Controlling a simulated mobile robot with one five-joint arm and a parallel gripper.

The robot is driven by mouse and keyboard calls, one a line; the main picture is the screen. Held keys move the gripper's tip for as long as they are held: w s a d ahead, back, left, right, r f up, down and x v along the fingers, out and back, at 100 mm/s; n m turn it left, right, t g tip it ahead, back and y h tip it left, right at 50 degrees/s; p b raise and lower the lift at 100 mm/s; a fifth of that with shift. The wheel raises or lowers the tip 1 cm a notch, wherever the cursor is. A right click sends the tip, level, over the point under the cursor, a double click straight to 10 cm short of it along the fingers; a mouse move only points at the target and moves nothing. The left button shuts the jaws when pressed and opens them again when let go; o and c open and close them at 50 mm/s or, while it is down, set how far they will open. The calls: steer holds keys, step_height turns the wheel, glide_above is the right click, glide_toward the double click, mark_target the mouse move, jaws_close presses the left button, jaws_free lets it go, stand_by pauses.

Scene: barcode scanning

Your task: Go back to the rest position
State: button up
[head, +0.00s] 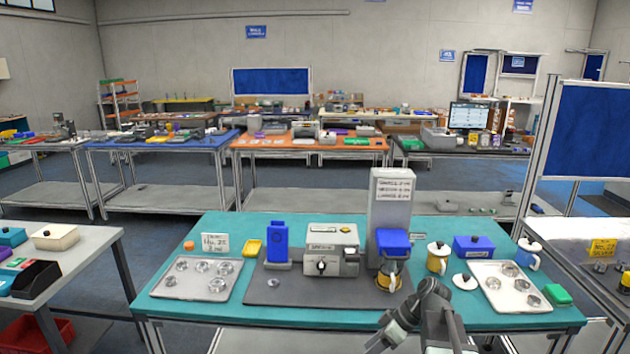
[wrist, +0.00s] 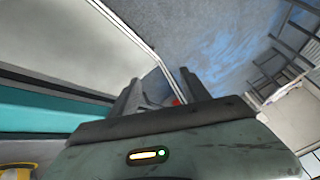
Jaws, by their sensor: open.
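My gripper (head: 380,342) is at the bottom of the head view, low in front of the teal table's (head: 340,310) front edge. In the wrist view my gripper (wrist: 160,90) shows two dark fingers spread apart, with nothing seen between them. A strip of the teal table (wrist: 50,115) shows at the left of that view, and the grey floor (wrist: 215,40) lies beyond the fingers. My arm is bent, with its dark forearm just before the table's right half.
A grey table (head: 85,262) stands left, across a floor gap.

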steer(key=s+a+f+m+g+h, duration=0.1)
steer(key=s+a+f+m+h, duration=0.2)
steer(key=s+a+m+h, duration=0.15)
steer(key=d+m+h, duration=0.1)
steer(key=d+m, duration=0.1)
steer(key=d+f+m, duration=0.1)
steer(key=m, duration=0.2)
steer(key=s+d+m+h, duration=0.1)
steer(key=d+m, duration=0.1)
steer(key=shift+d+f+m+t+h, duration=0.15)
steer(key=shift+d+m+t+h, duration=0.1)
steer(key=shift+d+t+h, duration=0.1)
